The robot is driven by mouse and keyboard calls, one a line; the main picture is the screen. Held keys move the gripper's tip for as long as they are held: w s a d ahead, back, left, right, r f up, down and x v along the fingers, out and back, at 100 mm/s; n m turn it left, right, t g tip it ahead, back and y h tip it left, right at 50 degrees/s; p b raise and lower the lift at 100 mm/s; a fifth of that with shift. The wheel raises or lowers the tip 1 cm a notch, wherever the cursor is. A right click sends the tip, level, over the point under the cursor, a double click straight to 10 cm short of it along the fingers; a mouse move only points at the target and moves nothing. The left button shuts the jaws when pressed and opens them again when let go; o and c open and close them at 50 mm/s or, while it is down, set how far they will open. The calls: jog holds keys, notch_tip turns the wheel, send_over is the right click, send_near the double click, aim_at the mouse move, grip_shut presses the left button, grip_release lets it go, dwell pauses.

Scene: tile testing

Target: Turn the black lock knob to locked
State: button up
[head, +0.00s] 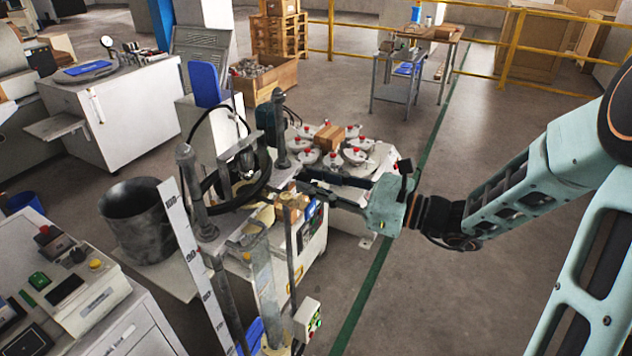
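My gripper (312,190) reaches in from the right, its teal body beside the testing machine and its dark, thin fingers pointing left toward the machine's near right side. The fingertips are small and merge with the machine parts, so I cannot tell whether they are open, shut or touching anything. The machine (262,265) has metal posts, a black ring-shaped wheel (212,200) and several dark fittings. I cannot pick out the black lock knob with certainty among them, nor its position. It may be hidden by the fingers or posts.
A dark bucket (140,222) stands left of the machine. A white ruler (190,250) and a button box (307,320) are in front. Floor at right is clear.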

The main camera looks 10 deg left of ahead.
grip_shut()
jog(key=shift+r+m+p, duration=0.1)
jog(key=shift+m+p, duration=0.2)
jog(key=shift+p, duration=0.25)
jog(key=m+p, duration=0.1)
jog(key=p, duration=0.1)
jog(key=m+p, duration=0.1)
jog(key=p, duration=0.1)
jog(key=shift+r, duration=0.25)
jog(key=m+p, duration=0.6)
jog(key=p, duration=0.2)
jog(key=shift+f, duration=0.1)
jog(key=m+p, duration=0.5)
jog(key=p, duration=0.1)
jog(key=shift+f+t, duration=0.15)
jog(key=shift+t, duration=0.25)
jog(key=shift+f+m+p, duration=0.2)
jog(key=shift+m+p, duration=1.25)
jog(key=shift+m, duration=0.85)
